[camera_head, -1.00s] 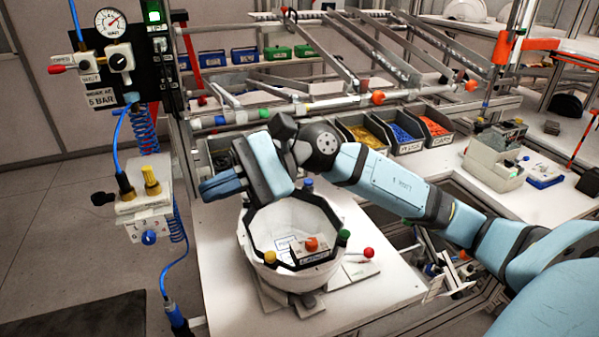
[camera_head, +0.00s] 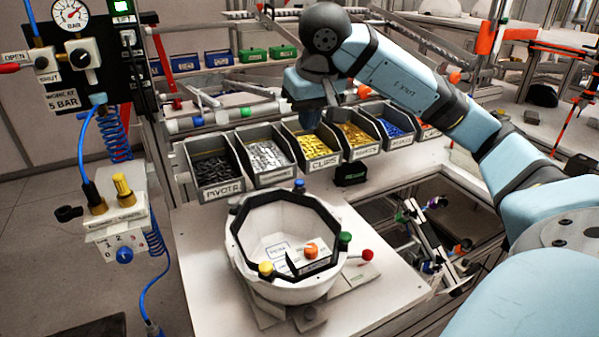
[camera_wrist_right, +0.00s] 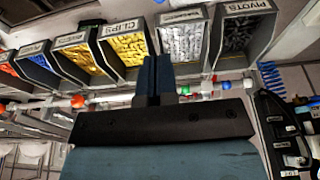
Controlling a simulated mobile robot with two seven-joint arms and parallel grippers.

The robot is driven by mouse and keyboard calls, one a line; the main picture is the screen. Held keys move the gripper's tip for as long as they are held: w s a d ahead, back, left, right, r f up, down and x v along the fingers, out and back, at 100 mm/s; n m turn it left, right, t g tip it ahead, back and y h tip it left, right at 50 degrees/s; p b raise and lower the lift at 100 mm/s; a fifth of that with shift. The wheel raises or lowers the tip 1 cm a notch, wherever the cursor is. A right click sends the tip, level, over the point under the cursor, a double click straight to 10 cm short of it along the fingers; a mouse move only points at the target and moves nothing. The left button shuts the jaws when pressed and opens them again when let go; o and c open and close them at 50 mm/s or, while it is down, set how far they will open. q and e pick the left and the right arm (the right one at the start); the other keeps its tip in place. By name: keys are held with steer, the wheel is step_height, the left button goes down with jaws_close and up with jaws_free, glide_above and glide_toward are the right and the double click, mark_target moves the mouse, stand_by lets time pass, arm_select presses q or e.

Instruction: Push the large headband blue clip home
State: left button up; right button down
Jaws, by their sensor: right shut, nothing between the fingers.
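The white helmet shell (camera_head: 285,289) sits open side up on a stand on the white bench. A black polygonal headband (camera_head: 240,222) runs around its opening. The blue clip (camera_head: 299,186) stands at the far edge of the headband; I cannot tell how deep it sits. A green clip (camera_head: 345,238) is at the right edge and a yellow clip (camera_head: 265,268) at the near left. My right gripper (camera_head: 308,122) is shut and empty above the parts bins, behind and above the shell, apart from the blue clip. Its closed fingers (camera_wrist_right: 156,75) show in the wrist view. My left gripper is not in view.
Labelled bins stand behind the shell: pivots (camera_head: 215,170), a silver-parts bin (camera_head: 263,157), clips (camera_head: 317,148) and more to the right. An orange knob (camera_head: 310,250) shows inside the shell and a red knob (camera_head: 367,254) beside it. The bench front left is clear.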

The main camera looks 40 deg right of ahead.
mark_target(299, 180)
steer(key=shift+f, duration=0.1)
steer(key=x, duration=0.4)
steer(key=p+x, duration=0.1)
steer(key=x, duration=0.7)
steer(key=shift+s+a+f, duration=0.1)
steer(key=shift+s+f, duration=0.15)
steer(key=shift+s, duration=0.05)
steer(key=shift+f+p, duration=0.3)
steer(key=shift+f, duration=0.45)
